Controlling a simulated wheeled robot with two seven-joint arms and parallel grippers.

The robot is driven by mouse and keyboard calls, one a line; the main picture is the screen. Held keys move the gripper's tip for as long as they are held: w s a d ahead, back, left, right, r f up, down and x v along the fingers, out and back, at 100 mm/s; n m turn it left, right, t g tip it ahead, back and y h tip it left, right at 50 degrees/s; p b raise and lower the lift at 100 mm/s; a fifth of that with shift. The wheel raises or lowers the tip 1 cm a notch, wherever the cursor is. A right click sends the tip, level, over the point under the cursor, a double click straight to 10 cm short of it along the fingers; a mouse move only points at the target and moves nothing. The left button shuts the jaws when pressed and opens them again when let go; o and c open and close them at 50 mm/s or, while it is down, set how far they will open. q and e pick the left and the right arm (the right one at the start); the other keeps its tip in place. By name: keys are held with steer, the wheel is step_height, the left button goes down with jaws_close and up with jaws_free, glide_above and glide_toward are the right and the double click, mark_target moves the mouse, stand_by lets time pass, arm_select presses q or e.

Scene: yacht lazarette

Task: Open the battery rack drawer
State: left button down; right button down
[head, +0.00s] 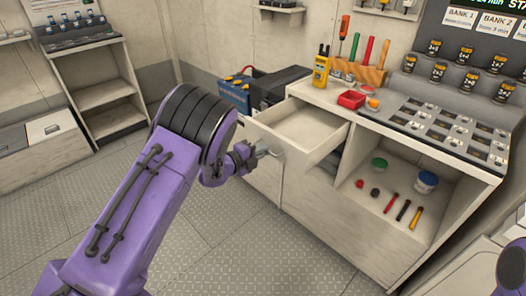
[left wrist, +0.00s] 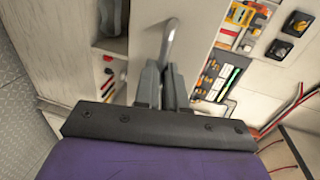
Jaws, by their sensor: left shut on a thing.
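The battery rack drawer (head: 318,146) is pulled partway out of the pale workbench in the head view, and its visible inside is bare. My left gripper (head: 260,153) is at the drawer's front, shut on its metal handle. In the left wrist view the bent grey handle (left wrist: 172,40) rises from between my two grey fingers (left wrist: 162,88), in front of the pale drawer front (left wrist: 148,35). The grip itself is partly hidden by the fingers. My right gripper is out of view.
On the workbench (head: 430,148) stand a yellow meter (head: 321,70), a red tray (head: 351,99) and a tool rack (head: 358,72). An open shelf below holds tools and tubs. The metal floor (head: 225,235) is clear.

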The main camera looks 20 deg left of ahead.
arm_select(q)
steer(key=c, duration=1.2)
jaws_free()
steer(key=shift+s, duration=0.1)
steer(key=b+v, duration=0.1)
steer(key=v, duration=0.9)
steer(key=shift+s, duration=0.15)
